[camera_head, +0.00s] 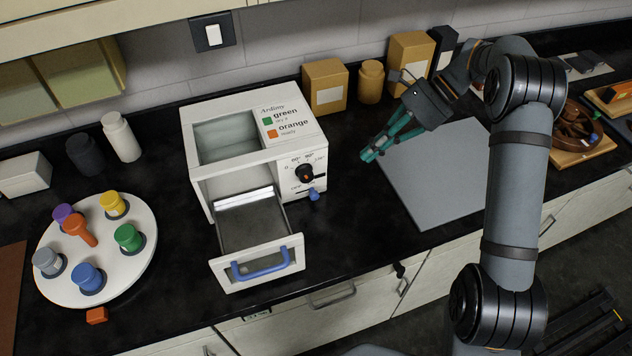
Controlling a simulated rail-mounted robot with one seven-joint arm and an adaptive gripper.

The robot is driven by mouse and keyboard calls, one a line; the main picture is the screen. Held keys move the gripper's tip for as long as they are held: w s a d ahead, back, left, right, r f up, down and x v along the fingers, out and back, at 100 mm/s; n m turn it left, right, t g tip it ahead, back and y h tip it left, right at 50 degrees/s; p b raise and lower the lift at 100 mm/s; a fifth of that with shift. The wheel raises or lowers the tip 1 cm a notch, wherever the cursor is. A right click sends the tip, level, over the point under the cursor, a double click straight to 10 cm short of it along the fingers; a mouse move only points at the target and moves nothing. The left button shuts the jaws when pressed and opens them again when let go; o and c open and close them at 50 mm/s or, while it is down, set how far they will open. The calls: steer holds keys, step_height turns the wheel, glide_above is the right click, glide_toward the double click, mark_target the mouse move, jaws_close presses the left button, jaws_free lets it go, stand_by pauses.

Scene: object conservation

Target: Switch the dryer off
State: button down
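The dryer (254,155) is a white box on the black counter, with a legend reading green and orange on its top. Its front drawer (262,262) with a blue handle is pulled out, and I see nothing in it. A black dial (305,174) with a red-orange centre and temperature marks is on the right of its front. A small blue switch (314,194) sticks out below the dial. My gripper (369,154) has teal fingers and is to the right of the dial, apart from the dryer. Its fingertips look close together, but whether they meet is unclear.
A round white tray (140,262) with several coloured-top jars is at left. An orange block (97,315) lies before it. Yellow containers (324,86) stand behind. A grey mat (432,190) lies under my arm at right. Counter between dryer and mat is clear.

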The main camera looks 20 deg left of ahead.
stand_by(0.3)
steer(key=p, duration=0.3)
glide_toward(313, 193)
steer(key=f, duration=0.1)
steer(key=s+a+f, duration=0.1)
steer(key=s+f, duration=0.1)
steer(key=f, duration=0.1)
steer(key=shift+s+a, duration=0.25)
steer(key=shift+a, duration=0.1)
steer(key=shift+s+a+f, duration=0.2)
steer(key=shift+a+f, duration=0.15)
steer(key=shift+f, duration=0.25)
steer(key=s+a+b, duration=0.1)
steer(key=s+a, duration=0.1)
steer(key=a, duration=0.1)
steer(key=shift+s+a+b, duration=0.2)
steer(key=shift+s+b, duration=0.1)
steer(key=shift+b, duration=0.1)
steer(key=shift+r, duration=0.1)
